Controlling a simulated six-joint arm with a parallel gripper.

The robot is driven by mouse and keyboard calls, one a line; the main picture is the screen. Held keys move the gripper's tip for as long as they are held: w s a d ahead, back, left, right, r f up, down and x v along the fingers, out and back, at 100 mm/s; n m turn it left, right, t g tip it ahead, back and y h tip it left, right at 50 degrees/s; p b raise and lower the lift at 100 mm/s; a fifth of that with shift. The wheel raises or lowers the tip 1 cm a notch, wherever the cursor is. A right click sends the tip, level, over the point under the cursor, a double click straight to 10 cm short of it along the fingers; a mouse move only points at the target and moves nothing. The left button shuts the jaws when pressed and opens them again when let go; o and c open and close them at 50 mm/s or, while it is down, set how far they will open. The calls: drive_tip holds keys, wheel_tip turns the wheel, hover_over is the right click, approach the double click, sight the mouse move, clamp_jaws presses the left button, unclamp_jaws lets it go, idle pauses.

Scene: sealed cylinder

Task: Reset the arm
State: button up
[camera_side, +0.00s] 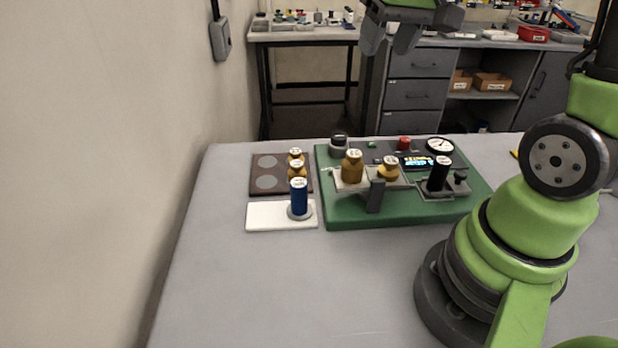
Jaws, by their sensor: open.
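My gripper (390,38) hangs at the top of the view, high above the table and apart from everything on it. Its two dark fingers are spread and nothing is between them. Its upper part is cut off by the picture edge. Below it, on the grey table (270,285), a green board (345,216) carries a dark upright cylinder (440,174), brass-coloured pieces (352,167) on a light plate, a gauge (440,148) and a small lit display (415,162). A blue cylinder (299,197) stands upright on a white plate (265,216) left of the board.
A brown tray (267,182) with round grey spots and brass pieces (296,170) lies beside the board. A red knob (404,143) and a dark knob (339,143) rise at the board's back. The front of the table is clear. A wall (100,150) stands at left.

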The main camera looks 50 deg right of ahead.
drive_tip(key=s+a+r+n+t+y, duration=0.1)
drive_tip(key=s+a+r+t+y, duration=0.1)
drive_tip(key=s+a, duration=0.9)
drive_tip(key=shift+s+a+r+t, duration=0.25)
drive_tip(key=shift+a+r+t, duration=0.4)
drive_tip(key=shift+a+t, duration=0.2)
